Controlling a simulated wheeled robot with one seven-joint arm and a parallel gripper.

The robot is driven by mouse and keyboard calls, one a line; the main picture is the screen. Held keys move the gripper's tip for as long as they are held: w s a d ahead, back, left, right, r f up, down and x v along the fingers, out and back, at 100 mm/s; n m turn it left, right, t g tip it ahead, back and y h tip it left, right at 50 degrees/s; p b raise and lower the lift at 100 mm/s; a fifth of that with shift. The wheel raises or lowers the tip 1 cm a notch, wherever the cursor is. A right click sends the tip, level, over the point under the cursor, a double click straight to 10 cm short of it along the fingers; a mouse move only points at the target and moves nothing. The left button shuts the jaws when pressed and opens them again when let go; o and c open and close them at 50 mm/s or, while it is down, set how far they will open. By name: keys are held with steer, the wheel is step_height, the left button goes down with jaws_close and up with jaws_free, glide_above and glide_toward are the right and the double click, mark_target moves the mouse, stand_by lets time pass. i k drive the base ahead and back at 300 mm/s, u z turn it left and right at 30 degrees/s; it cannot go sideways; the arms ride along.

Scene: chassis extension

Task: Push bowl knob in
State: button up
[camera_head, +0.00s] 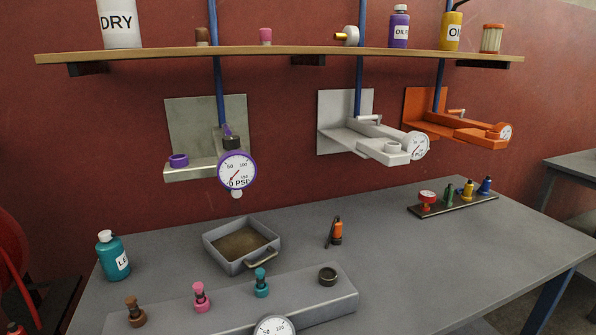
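I cannot tell for sure which part is the bowl knob. On the wall at left, a grey unit (195,170) carries a round purple-rimmed PSI gauge (237,170). A small whitish knob (237,194) sits just below that gauge. A purple ring (179,160) sits on the unit's left side. A white wall unit (385,150) and an orange wall unit (460,133) stand further right, each with a gauge at its right end. My gripper is not in view.
A wooden shelf (280,53) with bottles runs above the units. The grey table (400,260) below holds a tray (225,257) with a handle, a teal bottle (113,256), a small orange-black item (337,232), and a raised block (335,297) with coloured fittings. The table's right middle is clear.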

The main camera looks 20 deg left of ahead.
mark_target(235, 194)
steer(key=z, duration=0.45)
steer(key=k, duration=1.35)
steer(key=u, duration=1.4)
steer(key=i, duration=1)
